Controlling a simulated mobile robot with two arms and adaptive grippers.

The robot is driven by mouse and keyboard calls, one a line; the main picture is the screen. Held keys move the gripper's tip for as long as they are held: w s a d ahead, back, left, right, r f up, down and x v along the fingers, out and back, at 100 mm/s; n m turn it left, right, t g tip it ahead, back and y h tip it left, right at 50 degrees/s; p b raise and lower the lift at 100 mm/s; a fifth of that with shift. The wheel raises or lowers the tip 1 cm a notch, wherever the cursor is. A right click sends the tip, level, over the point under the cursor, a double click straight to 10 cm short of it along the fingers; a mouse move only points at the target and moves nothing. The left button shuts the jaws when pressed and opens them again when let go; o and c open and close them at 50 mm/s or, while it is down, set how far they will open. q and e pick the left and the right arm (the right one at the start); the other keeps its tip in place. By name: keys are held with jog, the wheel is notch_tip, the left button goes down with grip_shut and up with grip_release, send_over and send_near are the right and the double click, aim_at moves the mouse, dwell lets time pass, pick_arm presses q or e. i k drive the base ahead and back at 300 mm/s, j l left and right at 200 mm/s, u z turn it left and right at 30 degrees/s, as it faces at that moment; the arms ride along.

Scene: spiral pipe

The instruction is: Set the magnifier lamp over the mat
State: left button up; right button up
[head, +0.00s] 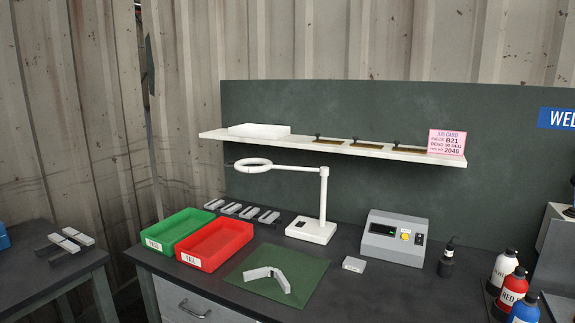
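The white magnifier lamp (324,205) stands upright on the dark workbench, its square base behind the green mat. Its arm reaches left, and the ring head (253,163) hangs over the area behind the red tray, left of and behind the mat. The green mat (308,288) lies flat at the front of the bench. A bent grey-white piece (268,276) lies on the mat. Neither of my grippers shows in the head view.
A green tray (178,232) and a red tray (216,245) stand left of the mat. A grey box with a display (394,238), a small white block (354,264) and several bottles (504,270) are to the right. A shelf (390,153) overhangs the bench's back.

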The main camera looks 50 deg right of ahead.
aim_at(325, 171)
jog(key=z, duration=1.25)
jog(key=i+j+z, duration=0.1)
jog(key=z, duration=0.3)
jog(key=i+j+z, duration=0.1)
jog(key=z, duration=0.3)
